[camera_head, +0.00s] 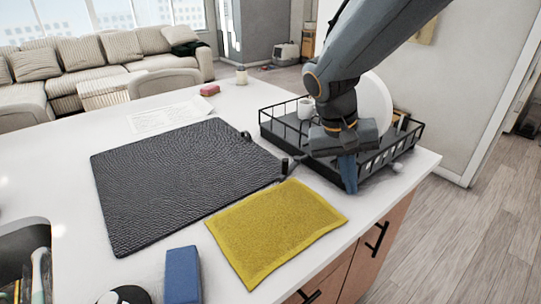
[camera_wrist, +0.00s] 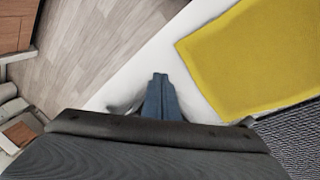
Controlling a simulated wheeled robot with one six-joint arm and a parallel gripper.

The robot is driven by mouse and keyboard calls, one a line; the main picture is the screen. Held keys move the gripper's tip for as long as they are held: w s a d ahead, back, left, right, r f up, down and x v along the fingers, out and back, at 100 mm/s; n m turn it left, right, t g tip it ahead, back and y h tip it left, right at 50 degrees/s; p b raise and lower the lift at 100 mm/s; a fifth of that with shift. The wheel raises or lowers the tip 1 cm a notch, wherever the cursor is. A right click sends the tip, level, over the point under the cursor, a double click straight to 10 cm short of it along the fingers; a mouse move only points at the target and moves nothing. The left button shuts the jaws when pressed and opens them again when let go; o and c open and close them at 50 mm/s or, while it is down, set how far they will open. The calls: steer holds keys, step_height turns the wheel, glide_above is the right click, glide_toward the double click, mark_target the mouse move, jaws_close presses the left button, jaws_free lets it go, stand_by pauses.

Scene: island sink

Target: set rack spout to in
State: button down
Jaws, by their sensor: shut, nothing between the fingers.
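The black dish rack (camera_head: 279,128) stands at the right end of the white counter, with a white cup (camera_head: 305,108) and a white plate (camera_head: 376,100) in it. A short dark piece (camera_head: 286,165), possibly the spout, sticks out at the rack's front left towards the mat; I cannot tell for sure. My gripper (camera_head: 349,188) is shut and empty, pointing down at the rack's front side, and hides part of the rack. In the wrist view its blue fingers (camera_wrist: 160,76) are together over the white counter edge; the rack is not clearly visible there.
A yellow cloth (camera_head: 276,231) lies in front of the rack, next to a black textured mat (camera_head: 180,180). A blue block (camera_head: 182,275) and the sink (camera_head: 25,240) are at the lower left. The counter's right edge is close to my gripper, with wooden floor (camera_wrist: 95,40) beyond.

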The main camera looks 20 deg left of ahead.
steer(key=s+a+r+t+p, duration=0.1)
steer(key=s+a+r+t, duration=0.15)
steer(key=a, duration=0.65)
steer(key=s+a+r+t, duration=0.1)
steer(key=s+a+r, duration=0.15)
steer(key=a, duration=0.55)
steer(key=s+a+r+t+p, duration=0.15)
steer(key=a+r, duration=0.25)
steer(key=a, duration=0.5)
steer(key=shift+n, duration=0.3)
steer(key=x, duration=0.3)
steer(key=p+x, duration=0.1)
steer(key=x, duration=0.5)
steer(key=shift+s+d+f+p, duration=0.15)
steer(key=shift+f+p, duration=0.2)
steer(key=d, duration=0.1)
steer(key=w+d+p, duration=0.1)
steer(key=d, duration=0.1)
steer(key=shift+w+f+p, duration=0.2)
steer(key=shift+p, duration=0.1)
steer(key=shift+w+d+f, duration=0.1)
steer(key=shift+w+d, duration=0.15)
steer(key=shift+d, duration=0.15)
steer(key=shift+s, duration=0.15)
